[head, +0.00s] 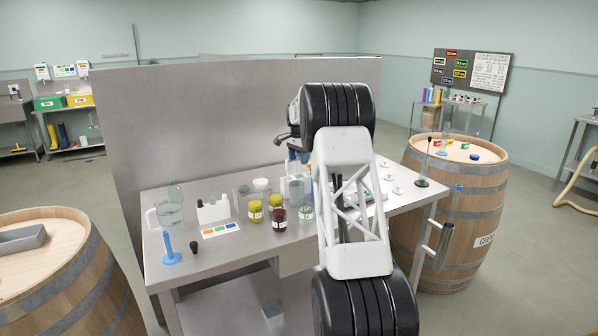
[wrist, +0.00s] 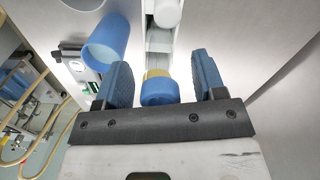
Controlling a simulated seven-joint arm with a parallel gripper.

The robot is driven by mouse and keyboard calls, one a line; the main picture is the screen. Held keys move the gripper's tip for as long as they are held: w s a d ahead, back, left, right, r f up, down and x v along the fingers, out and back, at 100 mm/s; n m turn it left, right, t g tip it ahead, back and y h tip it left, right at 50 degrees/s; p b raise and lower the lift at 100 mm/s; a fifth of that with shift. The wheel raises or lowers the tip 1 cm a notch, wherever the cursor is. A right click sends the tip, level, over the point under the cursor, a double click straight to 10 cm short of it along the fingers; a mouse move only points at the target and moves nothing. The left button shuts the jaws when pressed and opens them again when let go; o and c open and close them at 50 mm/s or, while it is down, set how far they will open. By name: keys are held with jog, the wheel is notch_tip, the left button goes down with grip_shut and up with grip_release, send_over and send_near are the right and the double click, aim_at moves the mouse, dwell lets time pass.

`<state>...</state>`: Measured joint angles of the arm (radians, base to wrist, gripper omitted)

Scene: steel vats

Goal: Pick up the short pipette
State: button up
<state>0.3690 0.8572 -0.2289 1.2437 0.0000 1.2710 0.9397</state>
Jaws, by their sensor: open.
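My gripper (wrist: 160,62) shows in the wrist view with its two dark blue fingers apart. A blue-capped piece with a yellow band (wrist: 158,86) appears between the fingers, with a gap on each side. It may be the short pipette, but I cannot tell for sure; its far part is hard to make out. White rounded parts (wrist: 167,12) show above it. In the head view my arm covers the middle of the steel table, so my fingers and the piece between them are hidden there.
A blue cylinder (wrist: 107,38) is left of my fingers in the wrist view.

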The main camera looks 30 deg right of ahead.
jog(key=shift+f, duration=0.45)
jog(key=c, duration=1)
jog(key=shift+r, duration=5.05)
